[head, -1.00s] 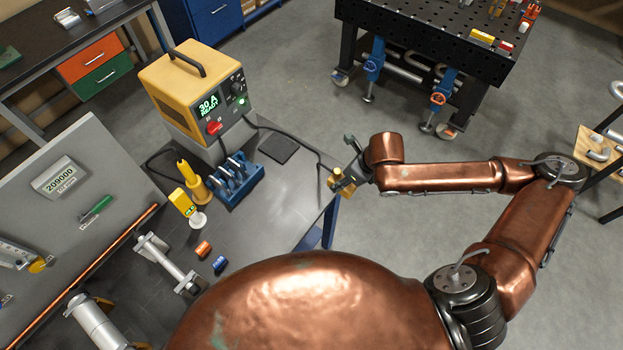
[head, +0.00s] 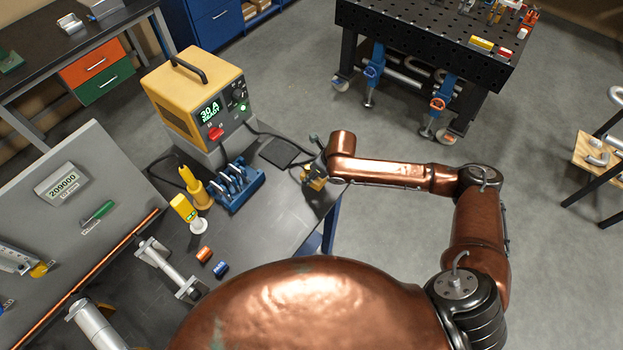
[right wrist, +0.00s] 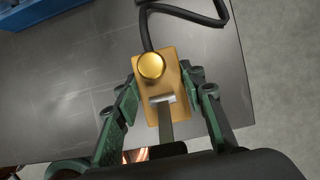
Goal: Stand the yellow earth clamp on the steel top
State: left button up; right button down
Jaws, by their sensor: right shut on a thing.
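The yellow earth clamp (right wrist: 168,75) is between the green fingers of my right gripper (right wrist: 165,100) in the right wrist view, with a round brass knob on it and a black cable running off its far end. In the head view the clamp (head: 315,184) is over the right edge of the steel top (head: 270,215), held by my right gripper (head: 318,172), which is shut on it. I cannot tell whether the clamp touches the top. My left gripper is not in view.
The yellow welding power source (head: 195,95) stands at the back of the top. A blue rack (head: 235,188), a dark pad (head: 279,152), a yellow torch (head: 195,187) and a yellow bottle (head: 183,208) stand left of the clamp. The top between them and the clamp is clear.

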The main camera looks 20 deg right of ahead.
jog(key=shift+w+a+f, duration=0.2)
jog(key=shift+w+f, duration=0.05)
jog(key=shift+w, duration=0.05)
jog(key=shift+f+p, duration=0.35)
jog(key=shift+f, duration=1.15)
jog(key=c, duration=1.3)
grip_release()
jog(key=shift+s+f, duration=0.1)
jog(key=shift+o, duration=0.2)
jog(key=v, duration=1.2)
jog(key=shift+b, duration=0.3)
